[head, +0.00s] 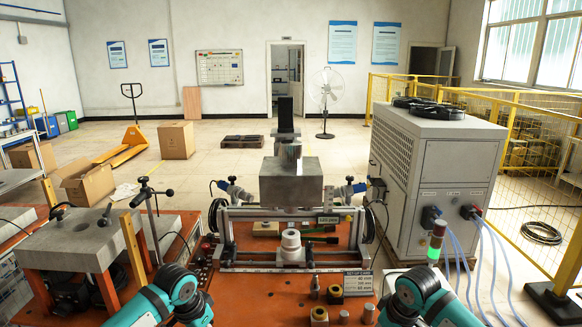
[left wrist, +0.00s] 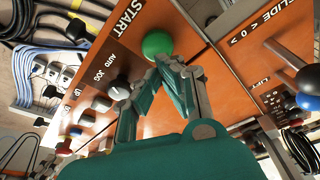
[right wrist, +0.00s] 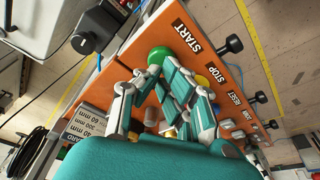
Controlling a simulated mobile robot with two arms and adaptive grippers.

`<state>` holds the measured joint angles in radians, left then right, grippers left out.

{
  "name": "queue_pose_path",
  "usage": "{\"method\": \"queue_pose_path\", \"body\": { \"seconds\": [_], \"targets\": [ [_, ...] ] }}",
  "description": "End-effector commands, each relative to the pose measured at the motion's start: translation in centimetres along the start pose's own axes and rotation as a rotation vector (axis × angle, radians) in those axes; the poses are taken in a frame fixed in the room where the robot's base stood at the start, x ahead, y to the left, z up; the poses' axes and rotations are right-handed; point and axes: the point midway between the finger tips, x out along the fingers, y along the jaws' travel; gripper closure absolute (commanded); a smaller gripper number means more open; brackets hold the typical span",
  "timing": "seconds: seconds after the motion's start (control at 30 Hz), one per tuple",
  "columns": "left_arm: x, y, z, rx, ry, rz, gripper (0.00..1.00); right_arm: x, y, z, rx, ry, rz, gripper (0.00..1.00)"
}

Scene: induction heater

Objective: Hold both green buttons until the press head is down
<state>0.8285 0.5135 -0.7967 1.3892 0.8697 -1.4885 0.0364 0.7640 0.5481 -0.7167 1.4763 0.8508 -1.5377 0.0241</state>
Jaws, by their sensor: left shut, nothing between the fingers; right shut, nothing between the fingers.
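One green button (left wrist: 157,43) sits on the orange panel beside the START label in the left wrist view. My left gripper (left wrist: 166,62) is shut and empty, its tips at the button's lower edge. The other green button (right wrist: 160,55) shows beside START in the right wrist view. My right gripper (right wrist: 160,72) is shut and empty, its tips close to that button. I cannot tell whether either button is touched or pressed. In the head view, the press's grey block (head: 290,181) stands above a white round part (head: 291,240), with a gap between them. Both grippers are outside the head view.
A black-and-white knob marked AUTO and JOG (left wrist: 120,88) is near my left gripper. A yellow button (right wrist: 201,80) is beside my right gripper. A signal light (head: 434,247) glows green at the right of the press. A grey cabinet (head: 433,180) stands behind it.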

Motion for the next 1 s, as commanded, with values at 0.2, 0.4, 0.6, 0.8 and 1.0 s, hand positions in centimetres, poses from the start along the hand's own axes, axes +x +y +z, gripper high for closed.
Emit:
{"method": "queue_pose_path", "body": {
  "seconds": [0.2, 0.4, 0.6, 0.8, 1.0],
  "targets": [
    [0.6, 0.0, 0.2, 0.0, -0.001, 0.0, 1.0, 0.0, 0.0, 0.0, 0.0, 0.0, 0.0, 1.0],
    [1.1, 0.0, 0.3, 0.001, -0.001, 0.0, 1.0, 0.0, 0.0, 0.0, 0.0, 0.0, 0.0, 1.0],
    [1.4, 0.0, 0.4, 0.0, -0.001, 0.0, 1.0, 0.0, 0.0, -0.1, 0.0, 0.0, 0.0, 1.0],
    [1.4, 0.1, 0.4, 0.001, -0.003, 0.001, 1.0, 0.3, 0.2, -1.0, 0.002, 0.002, 0.0, 1.0],
    [1.4, 0.1, 0.5, 0.001, -0.004, 0.002, 1.0, 0.6, 0.5, -1.9, 0.001, 0.0, -0.001, 1.0]
  ]
}}
